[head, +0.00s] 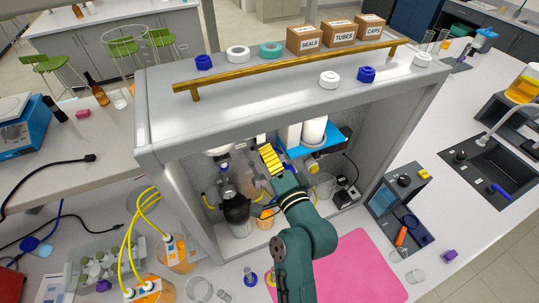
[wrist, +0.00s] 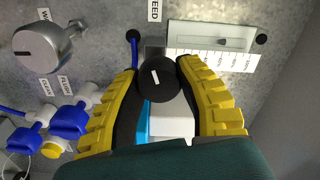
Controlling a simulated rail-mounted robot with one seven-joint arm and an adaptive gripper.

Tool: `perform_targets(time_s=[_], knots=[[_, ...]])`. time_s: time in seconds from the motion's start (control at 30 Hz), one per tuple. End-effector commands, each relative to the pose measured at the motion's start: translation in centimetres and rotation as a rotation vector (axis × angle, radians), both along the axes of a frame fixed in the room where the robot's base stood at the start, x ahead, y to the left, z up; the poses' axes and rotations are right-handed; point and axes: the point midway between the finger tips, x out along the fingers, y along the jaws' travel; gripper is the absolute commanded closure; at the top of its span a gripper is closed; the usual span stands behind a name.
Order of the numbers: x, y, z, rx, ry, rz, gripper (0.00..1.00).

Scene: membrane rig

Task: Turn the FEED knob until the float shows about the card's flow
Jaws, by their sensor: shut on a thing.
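The FEED knob (wrist: 158,82) is round and black with a short white mark, below the FEED label (wrist: 153,9) in the wrist view. My gripper (head: 270,158) reaches into the open front of the rig and is shut on this knob, with one yellow-backed finger on each side. In the head view the gripper hides the knob. A flow gauge (wrist: 210,36) with a white scale card lies just right of the knob in the wrist view. A small dark mark shows in its window, but I cannot read its value. No flow card is readable.
A grey knob (wrist: 38,46) and blue valve handles (wrist: 70,121) sit left of my gripper. The rig cabinet (head: 152,165) walls surround the arm. A brass rail (head: 290,66) and boxes (head: 305,39) are on top. A pink mat (head: 360,270) lies in front.

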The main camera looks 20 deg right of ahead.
Motion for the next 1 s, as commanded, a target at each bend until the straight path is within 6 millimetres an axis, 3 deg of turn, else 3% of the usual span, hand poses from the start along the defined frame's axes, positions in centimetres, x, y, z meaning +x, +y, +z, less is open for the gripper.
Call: perform_targets(time_s=[0.03, 0.07, 0.2, 0.57, 1.0], knots=[[0.0, 0.0, -0.2, 0.000, 0.004, 0.000, 1.00], [0.0, 0.0, -0.2, 0.000, 0.004, 0.000, 0.58], [0.0, 0.0, -0.2, 0.000, 0.003, 0.000, 0.35], [-0.7, 0.0, -0.1, -0.001, 0.002, -0.002, 0.35], [-10.3, 0.1, -0.2, 0.001, 0.003, -0.003, 0.35]])
